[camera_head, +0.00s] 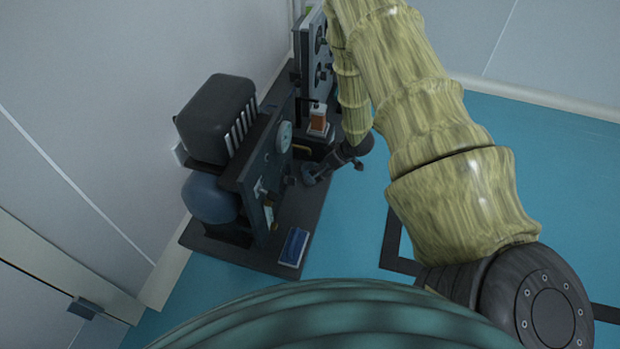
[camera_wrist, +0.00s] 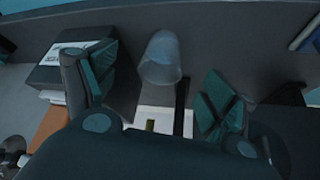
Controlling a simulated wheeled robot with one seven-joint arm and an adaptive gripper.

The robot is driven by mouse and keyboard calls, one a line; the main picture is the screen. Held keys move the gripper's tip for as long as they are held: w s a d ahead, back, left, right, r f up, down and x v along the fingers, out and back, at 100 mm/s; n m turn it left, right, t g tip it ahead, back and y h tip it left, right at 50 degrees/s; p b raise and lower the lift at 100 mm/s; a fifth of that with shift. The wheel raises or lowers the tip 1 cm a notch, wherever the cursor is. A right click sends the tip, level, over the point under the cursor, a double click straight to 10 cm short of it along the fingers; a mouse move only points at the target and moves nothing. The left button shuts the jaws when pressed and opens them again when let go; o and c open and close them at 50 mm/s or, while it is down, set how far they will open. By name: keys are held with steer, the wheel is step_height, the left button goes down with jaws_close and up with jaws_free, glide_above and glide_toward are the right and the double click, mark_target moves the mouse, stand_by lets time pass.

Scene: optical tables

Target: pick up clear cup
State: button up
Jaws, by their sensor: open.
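The clear cup (camera_wrist: 160,58) shows in the wrist view as a translucent, slightly tilted-looking cylinder on a dark surface. It appears between the two spread fingers of my gripper (camera_wrist: 156,84), a little beyond the palm. The fingers are open and I see no contact with the cup. In the head view my gripper (camera_head: 334,172) hangs low beside the dark bench, and I cannot make out the cup there.
A dark box with a white label (camera_wrist: 78,62) sits close beside my left finger in the wrist view. In the head view, machinery (camera_head: 262,170) crowds the bench, with an orange-and-white item (camera_head: 318,120) behind my gripper and a blue item (camera_head: 294,247) at the front.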

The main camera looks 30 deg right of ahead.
steer(key=b+x, duration=0.2)
steer(key=x, duration=0.3)
steer(key=shift+f, duration=0.15)
steer(key=b+x, duration=0.3)
steer(key=shift+a+f, duration=0.1)
steer(key=shift+a, duration=0.3)
steer(key=shift+b+x, duration=0.9)
steer(key=shift+x, duration=0.05)
steer(key=shift+w, duration=0.1)
steer(key=shift+c, duration=0.2)
steer(key=c, duration=1.1)
steer(key=shift+c, duration=0.2)
